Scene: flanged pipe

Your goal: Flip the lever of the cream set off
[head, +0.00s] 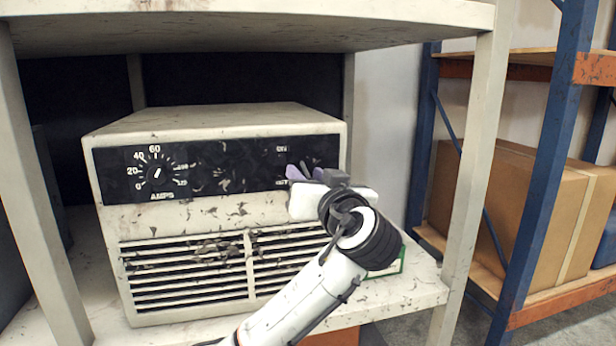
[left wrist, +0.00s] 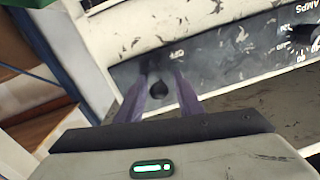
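The cream set (head: 190,215) is a worn metal box on a shelf, with a black front panel (head: 220,165). It also shows upside down in the left wrist view (left wrist: 230,85). A small dark lever (left wrist: 159,89) stands on the panel near the printed OFF mark, its tip toward the side away from that mark. My left gripper (head: 306,172) is at the panel's right end. Its purple fingers (left wrist: 155,92) are apart, one on each side of the lever; I cannot tell whether either touches it. My right gripper is not in view.
An amps dial (head: 157,173) is on the panel's left part. A shelf board (head: 250,22) hangs above the set and a pale post (head: 478,165) stands right of my left arm. A blue and orange rack (head: 540,180) with a cardboard box (head: 530,215) is further right.

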